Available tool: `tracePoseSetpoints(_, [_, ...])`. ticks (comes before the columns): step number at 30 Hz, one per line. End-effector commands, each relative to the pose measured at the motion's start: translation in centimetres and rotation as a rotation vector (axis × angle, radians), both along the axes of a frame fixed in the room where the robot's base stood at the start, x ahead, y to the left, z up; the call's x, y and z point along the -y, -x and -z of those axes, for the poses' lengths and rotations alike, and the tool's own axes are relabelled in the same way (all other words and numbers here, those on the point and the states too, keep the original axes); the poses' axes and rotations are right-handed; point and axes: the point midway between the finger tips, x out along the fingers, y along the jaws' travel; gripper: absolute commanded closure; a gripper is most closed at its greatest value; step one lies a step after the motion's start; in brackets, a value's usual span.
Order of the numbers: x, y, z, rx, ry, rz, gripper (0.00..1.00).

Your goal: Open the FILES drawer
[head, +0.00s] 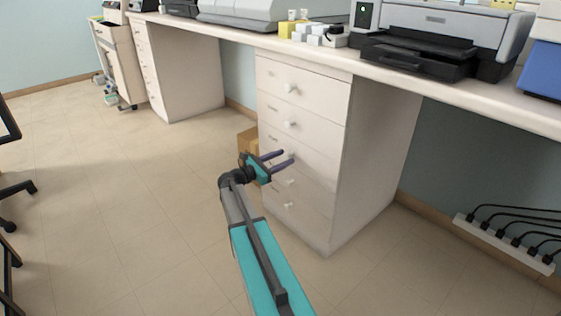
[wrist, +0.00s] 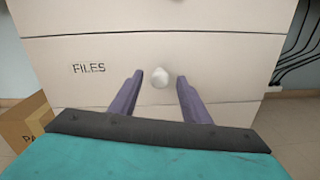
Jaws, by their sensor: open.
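The FILES drawer (wrist: 215,60) has a pale front with the printed word at its left and a round white knob (wrist: 159,82). It looks shut, flush with its neighbours. My gripper (wrist: 160,79) is open, its two purple fingers pointing at the drawer front, one on each side of the knob, with gaps showing. Whether the fingertips reach around the knob or stop short of it, I cannot tell. In the head view my gripper (head: 289,158) is in front of the middle of the white drawer unit (head: 372,165); the labels there are too small to read.
Other knobbed drawers lie above and below. A cardboard box (wrist: 26,122) stands on the floor to the left of the unit. The countertop (head: 450,90) overhangs it, with a printer (head: 430,35) on top. A power strip (head: 500,243) is at right. The floor in front is clear.

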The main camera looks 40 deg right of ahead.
Motion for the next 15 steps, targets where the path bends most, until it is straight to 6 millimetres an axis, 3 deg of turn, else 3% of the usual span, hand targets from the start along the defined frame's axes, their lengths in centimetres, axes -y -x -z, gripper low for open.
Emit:
tracePoseSetpoints(5, [-0.02,-0.01,-0.03,0.000,0.000,0.000,0.57])
tracePoseSetpoints(12, [-0.05,-0.02,-0.02,0.000,0.000,0.000,0.97])
tracePoseSetpoints(15, [-0.06,-0.02,-0.02,0.000,0.000,0.000,1.00])
